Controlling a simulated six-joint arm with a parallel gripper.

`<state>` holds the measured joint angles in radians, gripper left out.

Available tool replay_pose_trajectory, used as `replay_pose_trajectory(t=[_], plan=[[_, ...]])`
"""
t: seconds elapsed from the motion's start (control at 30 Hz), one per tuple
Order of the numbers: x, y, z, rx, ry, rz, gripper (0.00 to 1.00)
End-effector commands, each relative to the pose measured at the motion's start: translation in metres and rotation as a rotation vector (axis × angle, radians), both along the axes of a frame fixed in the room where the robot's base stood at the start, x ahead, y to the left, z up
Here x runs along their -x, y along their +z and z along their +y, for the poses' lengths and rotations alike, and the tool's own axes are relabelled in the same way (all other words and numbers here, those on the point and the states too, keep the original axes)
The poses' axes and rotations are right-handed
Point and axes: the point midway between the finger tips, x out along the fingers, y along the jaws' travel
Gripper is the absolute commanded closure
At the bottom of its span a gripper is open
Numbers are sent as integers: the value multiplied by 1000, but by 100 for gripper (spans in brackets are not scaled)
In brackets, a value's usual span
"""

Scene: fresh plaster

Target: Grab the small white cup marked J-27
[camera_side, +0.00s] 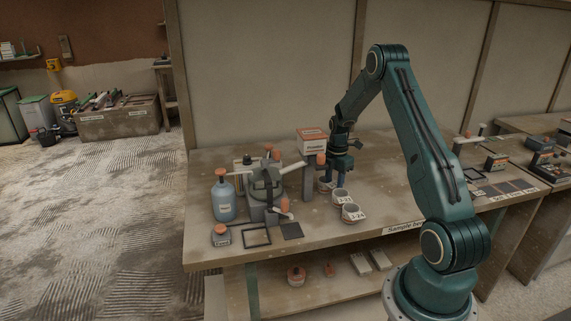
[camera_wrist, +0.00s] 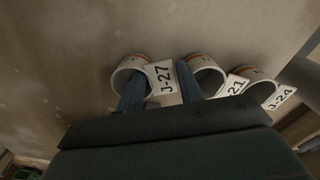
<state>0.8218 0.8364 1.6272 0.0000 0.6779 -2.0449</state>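The small white cup marked J-27 (camera_wrist: 118,74) is the leftmost of three cups in the wrist view, with a brown-orange rim band and its label (camera_wrist: 162,78) at its right. My gripper (camera_wrist: 158,80) is open, its two blue fingers apart. The left finger overlaps the cup's opening; I cannot tell whether it is inside or above. The right finger lies between the label and the J-21 cup (camera_wrist: 209,80). In the side view my gripper (camera_side: 339,182) is low over the bench at this cup (camera_side: 325,187), which it partly hides.
The J-24 cup (camera_wrist: 263,92) stands beyond J-21, close beside it. In the side view a box (camera_side: 312,146) stands behind, and a grey apparatus (camera_side: 265,190) and a blue bottle (camera_side: 223,200) stand left. The bench (camera_side: 400,205) is bare right of the cups.

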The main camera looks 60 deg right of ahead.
Motion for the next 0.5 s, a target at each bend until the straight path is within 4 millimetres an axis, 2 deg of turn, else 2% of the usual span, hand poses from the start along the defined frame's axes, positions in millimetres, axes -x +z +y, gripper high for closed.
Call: replay_pose_trajectory(t=[0.33,0.47,0.5], plan=[[0,0,0,0,0,0,64],[0,0,0,0,0,0,89],[0,0,0,0,0,0,91]])
